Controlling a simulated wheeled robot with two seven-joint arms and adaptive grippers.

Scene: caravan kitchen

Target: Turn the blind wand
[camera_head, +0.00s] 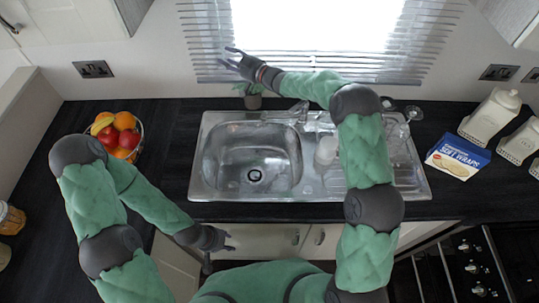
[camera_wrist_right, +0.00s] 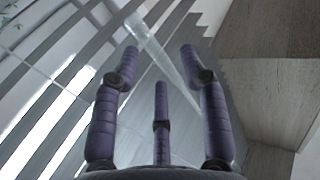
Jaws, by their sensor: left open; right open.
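The blind wand (camera_wrist_right: 158,52) is a pale, see-through rod in the right wrist view. It runs slanting from upper left to lower right, between the fingertips of my right gripper (camera_wrist_right: 160,60) as seen from the wrist. I cannot tell how far beyond the fingers it is, and I cannot pick it out in the head view. The right gripper (camera_head: 229,56) is open, in front of the left part of the window blind (camera_head: 205,45). My left gripper (camera_head: 222,243) is open and empty, low in front of the counter, away from the blind.
Below the blind is a metal sink (camera_head: 255,165) with a tap (camera_head: 298,112) and a small potted plant (camera_head: 252,98). A fruit bowl (camera_head: 138,140) stands left. A wooden cabinet (camera_wrist_right: 265,100) is at the right in the wrist view.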

